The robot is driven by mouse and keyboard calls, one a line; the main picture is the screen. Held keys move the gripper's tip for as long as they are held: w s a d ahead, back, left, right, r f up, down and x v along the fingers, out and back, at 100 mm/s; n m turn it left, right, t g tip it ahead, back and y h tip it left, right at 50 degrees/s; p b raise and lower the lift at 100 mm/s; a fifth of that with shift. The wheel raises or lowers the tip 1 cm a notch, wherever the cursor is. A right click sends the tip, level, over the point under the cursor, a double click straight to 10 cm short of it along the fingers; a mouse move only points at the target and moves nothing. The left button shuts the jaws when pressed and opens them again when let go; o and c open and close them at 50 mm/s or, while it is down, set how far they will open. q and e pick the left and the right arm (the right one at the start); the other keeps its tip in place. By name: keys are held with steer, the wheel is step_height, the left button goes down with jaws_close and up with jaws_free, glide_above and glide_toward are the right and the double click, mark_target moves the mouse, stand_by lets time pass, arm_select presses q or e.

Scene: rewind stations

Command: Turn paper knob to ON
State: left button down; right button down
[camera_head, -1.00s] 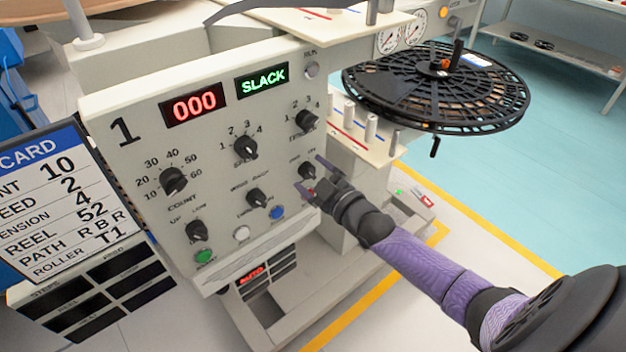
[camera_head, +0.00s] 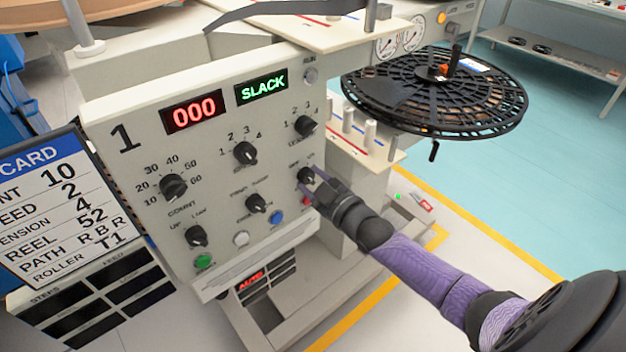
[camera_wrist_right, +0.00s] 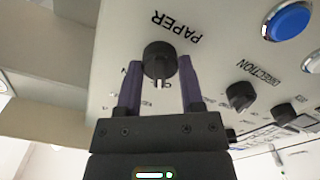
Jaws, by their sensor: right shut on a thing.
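The black PAPER knob (camera_wrist_right: 160,58) is on the sloped light control panel, its label upside down above it in the right wrist view. In the head view, the knob (camera_head: 306,174) is at the panel's lower right. My right gripper (camera_wrist_right: 160,66) has its two purple fingers on either side of the knob, shut on it. In the head view, the right gripper (camera_head: 311,183) reaches in from the right. A white mark on the knob points to the bottom of the wrist view. The OFF and ON letters are partly hidden by the fingers. My left gripper is not in view.
Other knobs, such as the count knob (camera_head: 173,187) and direction knob (camera_head: 256,203), sit nearby. A blue button (camera_head: 277,217) is just left of the gripper. A black reel (camera_head: 435,90) stands to the right. The display (camera_head: 262,87) reads SLACK.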

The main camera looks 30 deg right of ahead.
steer(key=m+p, duration=0.1)
steer(key=m, duration=0.7)
steer(key=shift+f+m, duration=0.1)
steer(key=shift+m, duration=1.2)
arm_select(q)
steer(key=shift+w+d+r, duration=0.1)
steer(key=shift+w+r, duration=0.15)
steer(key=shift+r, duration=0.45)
arm_select(e)
steer(key=shift+m, duration=0.3)
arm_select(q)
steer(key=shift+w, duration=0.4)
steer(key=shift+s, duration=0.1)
arm_select(e)
steer(key=shift+c, duration=1.1)
jaws_free()
